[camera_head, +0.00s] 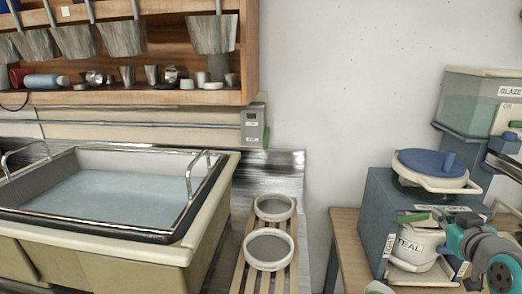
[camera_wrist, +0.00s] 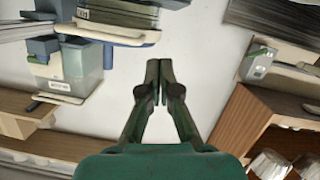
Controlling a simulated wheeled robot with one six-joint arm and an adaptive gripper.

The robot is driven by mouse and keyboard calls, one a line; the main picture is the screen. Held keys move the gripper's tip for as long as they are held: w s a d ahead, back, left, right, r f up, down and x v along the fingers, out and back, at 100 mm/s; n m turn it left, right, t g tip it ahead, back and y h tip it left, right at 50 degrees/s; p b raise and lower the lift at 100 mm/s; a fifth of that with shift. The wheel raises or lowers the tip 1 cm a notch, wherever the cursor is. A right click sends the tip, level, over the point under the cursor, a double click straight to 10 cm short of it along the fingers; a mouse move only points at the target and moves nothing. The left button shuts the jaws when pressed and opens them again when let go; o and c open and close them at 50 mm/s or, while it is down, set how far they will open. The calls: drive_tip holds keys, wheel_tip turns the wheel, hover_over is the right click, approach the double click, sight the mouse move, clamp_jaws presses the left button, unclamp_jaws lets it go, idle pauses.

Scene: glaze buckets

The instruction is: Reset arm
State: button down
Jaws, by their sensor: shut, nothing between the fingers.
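My gripper (camera_wrist: 159,68) is shut and empty in the wrist view, its two dark green fingers together in front of a bare white wall. Nothing touches the fingertips. In the camera_head view part of my teal and grey arm shows at the lower right, in front of a white bucket (camera_head: 408,240) labelled TEAL. I cannot make out the fingertips in that view.
A water-filled basin (camera_head: 180,243) stands at left below a wooden shelf (camera_head: 250,50) with hanging buckets. Two round sieves lie on a slatted rack (camera_head: 250,222). A glaze tank (camera_head: 470,100) and blue-lidded bucket (camera_head: 430,163) stand at right. The wall between is bare.

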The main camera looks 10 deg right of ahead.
drive_tip(key=s+a+f+y, duration=0.1)
drive_tip(key=s+a+f, duration=0.4)
drive_tip(key=f, duration=0.4)
drive_tip(key=s+a+f+m, duration=0.1)
drive_tip(key=s+a+f, duration=0.1)
drive_tip(key=a+f, duration=0.55)
drive_tip(key=s+a+f+y, duration=0.1)
drive_tip(key=s+a+f, duration=0.4)
drive_tip(key=f, duration=0.4)
drive_tip(key=s+a+f+y, duration=0.1)
drive_tip(key=s+a+f, duration=0.4)
drive_tip(key=s+a, duration=0.5)
drive_tip(key=s+a+r+n+y, duration=0.2)
drive_tip(key=s, duration=1.5)
drive_tip(key=shift+s+a+r, duration=0.15)
drive_tip(key=shift+s+a, duration=0.05)
